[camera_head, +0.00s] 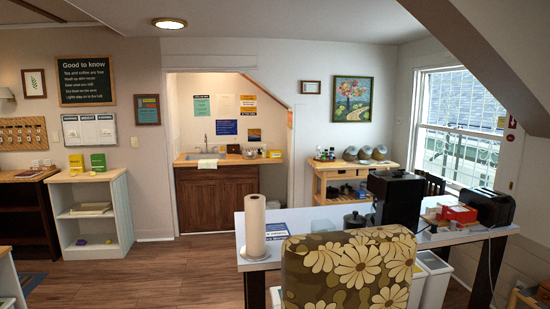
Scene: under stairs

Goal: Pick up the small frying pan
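I cannot make out a small frying pan for certain. A small black lidded pot or jar (355,219) stands on the white table (262,263), left of the black coffee machine (396,196). Several rounded metal items (365,153) sit on top of the wooden cart (320,170) at the back. Dark items on the cart's lower shelf are too small to tell. Neither of my grippers shows in the head view.
A flowered chair back (350,270) stands in front of the table. A paper towel roll (255,222), a red box (459,213) and a toaster (489,207) stand on the table. A sink counter (187,163) is at the back. Wooden floor (170,270) is clear at left.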

